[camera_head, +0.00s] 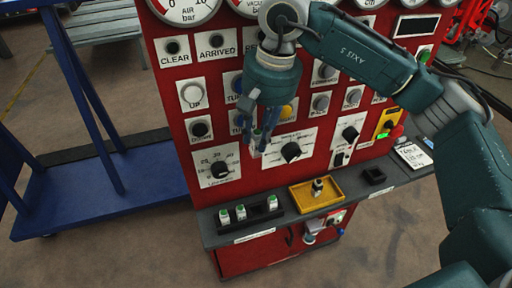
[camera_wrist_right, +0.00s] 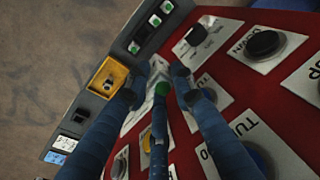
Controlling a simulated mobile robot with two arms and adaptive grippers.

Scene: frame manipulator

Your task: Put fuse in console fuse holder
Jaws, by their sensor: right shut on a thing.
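My right gripper (camera_head: 264,145) is in front of the red console panel, above the shelf. It is shut on a fuse (camera_head: 256,151), pale with a green end; the green end also shows between the fingers in the wrist view (camera_wrist_right: 162,88). The fingers hide most of it. Several more green-topped fuses (camera_head: 240,212) stand in a black rack (camera_head: 257,213) on the shelf. A small black square holder (camera_head: 374,175) sits to the right on the shelf; I cannot tell if it is the console fuse holder. My left gripper is not in view.
A yellow tray (camera_head: 301,197) with a small dark and metal piece (camera_head: 318,187) stands between rack and holder. Knobs, such as the selector (camera_head: 291,151), and buttons project from the panel near the gripper. A blue cart (camera_head: 110,195) stands on the left.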

